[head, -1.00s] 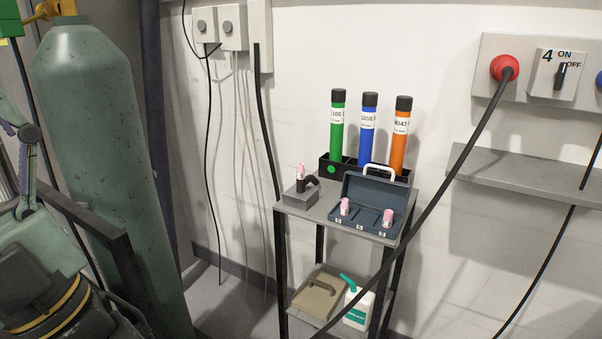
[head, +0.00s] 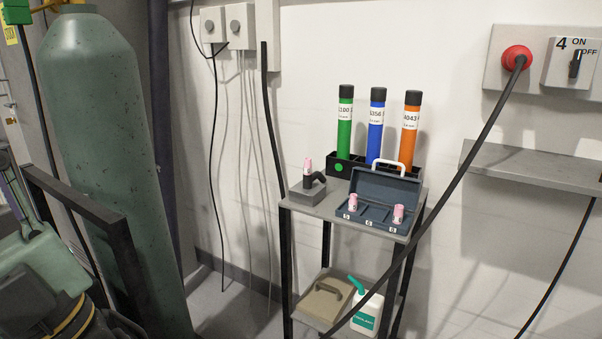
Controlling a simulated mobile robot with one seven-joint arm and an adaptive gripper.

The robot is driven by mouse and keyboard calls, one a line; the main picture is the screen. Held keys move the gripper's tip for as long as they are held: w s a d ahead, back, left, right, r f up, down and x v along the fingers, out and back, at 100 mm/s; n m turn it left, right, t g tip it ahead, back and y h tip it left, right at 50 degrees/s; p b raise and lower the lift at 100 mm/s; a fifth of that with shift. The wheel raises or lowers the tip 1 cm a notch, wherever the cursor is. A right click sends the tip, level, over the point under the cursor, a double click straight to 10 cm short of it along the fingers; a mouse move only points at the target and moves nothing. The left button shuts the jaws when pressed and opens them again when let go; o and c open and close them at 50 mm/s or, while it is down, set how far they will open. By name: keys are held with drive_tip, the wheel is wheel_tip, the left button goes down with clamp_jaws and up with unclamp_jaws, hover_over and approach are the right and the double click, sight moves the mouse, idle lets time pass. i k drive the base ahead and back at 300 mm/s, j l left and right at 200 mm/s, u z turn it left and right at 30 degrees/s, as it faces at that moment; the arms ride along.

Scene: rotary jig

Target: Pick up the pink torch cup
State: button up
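Several pink torch cups show in the head view on a small grey cart (head: 305,207). One pink cup (head: 308,164) stands upright on a black torch head (head: 316,181), which sits on a grey block (head: 309,194) at the cart's left. Two more, a left pink cup (head: 352,202) and a right pink cup (head: 398,214), stand in separate compartments of an open dark blue case (head: 386,187). The case's middle compartment looks empty. My gripper is not in view.
A black rack (head: 337,167) holds green, blue and orange tubes behind the case. A thick black cable (head: 462,172) slants down across the cart's right front. A large green gas cylinder (head: 100,130) and a dark frame (head: 85,205) fill the left.

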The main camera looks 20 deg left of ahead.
sight(307, 167)
drive_tip(key=i+l+u, duration=0.2)
drive_tip(key=u, duration=0.25)
drive_tip(key=i+l+u, duration=0.15)
drive_tip(key=u, duration=0.35)
drive_tip(key=i+l+u, duration=0.1)
drive_tip(key=l, duration=0.3)
drive_tip(key=i+l+u, duration=0.15)
drive_tip(key=l, duration=0.25)
drive_tip(key=i+l+u, duration=0.1)
drive_tip(key=l, duration=0.35)
drive_tip(key=i+l, duration=0.1)
drive_tip(key=l, duration=0.25)
drive_tip(key=i+l, duration=0.1)
drive_tip(key=l, duration=0.25)
drive_tip(key=i+l, duration=0.1)
drive_tip(key=l, duration=0.65)
drive_tip(key=i, duration=0.1)
